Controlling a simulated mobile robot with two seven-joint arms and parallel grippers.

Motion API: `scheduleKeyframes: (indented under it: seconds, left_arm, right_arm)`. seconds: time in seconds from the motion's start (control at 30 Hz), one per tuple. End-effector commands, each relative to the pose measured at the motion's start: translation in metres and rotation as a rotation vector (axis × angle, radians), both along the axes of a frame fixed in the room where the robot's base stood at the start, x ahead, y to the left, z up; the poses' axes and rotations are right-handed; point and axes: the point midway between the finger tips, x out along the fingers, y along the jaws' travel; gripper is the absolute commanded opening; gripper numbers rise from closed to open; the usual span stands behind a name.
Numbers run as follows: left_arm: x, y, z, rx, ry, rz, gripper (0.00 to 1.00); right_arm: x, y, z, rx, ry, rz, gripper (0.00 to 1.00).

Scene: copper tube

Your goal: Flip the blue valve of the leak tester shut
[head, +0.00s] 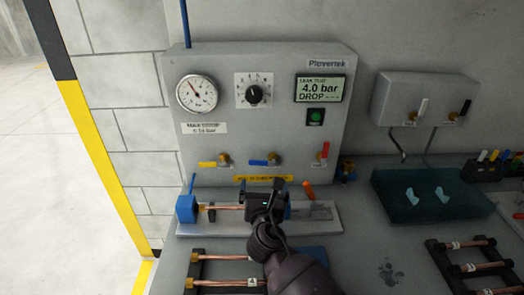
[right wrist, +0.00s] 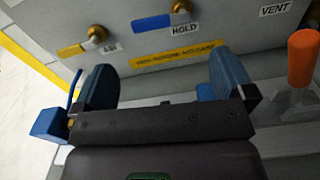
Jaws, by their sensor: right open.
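The leak tester (head: 232,120) is a grey panel with a gauge, a dial and a display reading 4.0 bar. Its blue valve (head: 262,162) is the middle of three; its blue handle lies horizontal, pointing left from the brass body. In the right wrist view the blue handle (right wrist: 152,23) is at the top, beside a HOLD label. My right gripper (head: 265,188) is below the blue valve and apart from it. In the right wrist view its two blue-padded fingers (right wrist: 165,85) are spread and empty. My left gripper is not in view.
The yellow-handled valve (head: 210,163) is to the left and the upright red-handled valve (head: 323,154) to the right. Below is a fixture with a blue block (head: 186,209), a copper tube (head: 229,207) and an orange handle (head: 308,190). A teal tray (head: 430,195) lies right.

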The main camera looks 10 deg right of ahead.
Motion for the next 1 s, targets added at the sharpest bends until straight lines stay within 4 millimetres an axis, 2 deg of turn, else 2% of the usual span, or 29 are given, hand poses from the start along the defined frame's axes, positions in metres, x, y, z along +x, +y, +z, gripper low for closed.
scheduleKeyframes:
  seconds: [0.23,0.4,0.7,1.0]
  left_arm:
    - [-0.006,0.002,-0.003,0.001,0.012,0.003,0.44]
    - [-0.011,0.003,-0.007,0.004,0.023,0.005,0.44]
    - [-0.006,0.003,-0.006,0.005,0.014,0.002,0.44]
    - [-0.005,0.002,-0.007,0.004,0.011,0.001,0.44]
  right_arm:
    - [0.011,-0.002,0.000,-0.018,0.002,-0.001,1.00]
    - [0.036,-0.007,0.000,-0.017,0.001,-0.001,1.00]
    - [0.084,-0.016,0.000,-0.015,0.001,-0.001,1.00]
    - [0.105,-0.021,0.000,-0.015,0.001,-0.001,1.00]
